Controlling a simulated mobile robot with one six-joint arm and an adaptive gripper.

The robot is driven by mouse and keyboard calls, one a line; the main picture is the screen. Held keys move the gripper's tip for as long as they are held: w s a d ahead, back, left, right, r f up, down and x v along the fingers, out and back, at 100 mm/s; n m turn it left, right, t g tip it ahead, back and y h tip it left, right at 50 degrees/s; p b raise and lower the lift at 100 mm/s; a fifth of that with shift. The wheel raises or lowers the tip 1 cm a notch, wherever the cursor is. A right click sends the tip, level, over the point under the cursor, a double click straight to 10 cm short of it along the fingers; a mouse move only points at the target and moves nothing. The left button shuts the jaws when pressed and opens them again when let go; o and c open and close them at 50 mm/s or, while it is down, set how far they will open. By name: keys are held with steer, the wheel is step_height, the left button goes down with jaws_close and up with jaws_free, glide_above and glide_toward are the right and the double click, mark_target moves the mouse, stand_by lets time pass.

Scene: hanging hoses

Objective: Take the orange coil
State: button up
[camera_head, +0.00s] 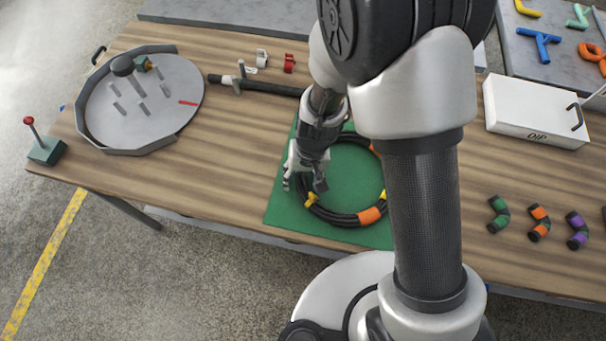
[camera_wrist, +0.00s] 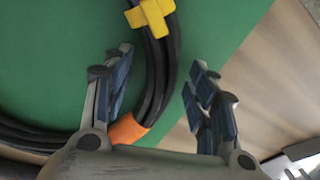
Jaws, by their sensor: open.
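The coil is a black hose ring with orange bands and yellow ties. In the head view the coil (camera_head: 334,215) lies on a green mat (camera_head: 283,213) on the wooden table, partly hidden by my arm. My gripper (camera_head: 305,186) is over the coil's left side. In the wrist view the black strands of the coil (camera_wrist: 160,75) pass between the two open fingers of my gripper (camera_wrist: 158,95). A yellow tie (camera_wrist: 150,16) shows beyond the fingertips, and an orange band (camera_wrist: 128,129) shows near the left finger's base. The fingers do not visibly press on the hose.
A round grey tray (camera_head: 140,105) with upright pegs stands at the left of the table. A black bar (camera_head: 265,87) lies behind the mat. A white box (camera_head: 530,112) and several short banded hose pieces (camera_head: 538,222) are at the right. The wood left of the mat is clear.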

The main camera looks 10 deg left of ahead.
steer(key=shift+c, duration=0.3)
jaws_close()
stand_by(0.4)
stand_by(0.6)
stand_by(0.5)
steer(key=shift+a+r, duration=0.1)
steer(key=shift+r, duration=0.05)
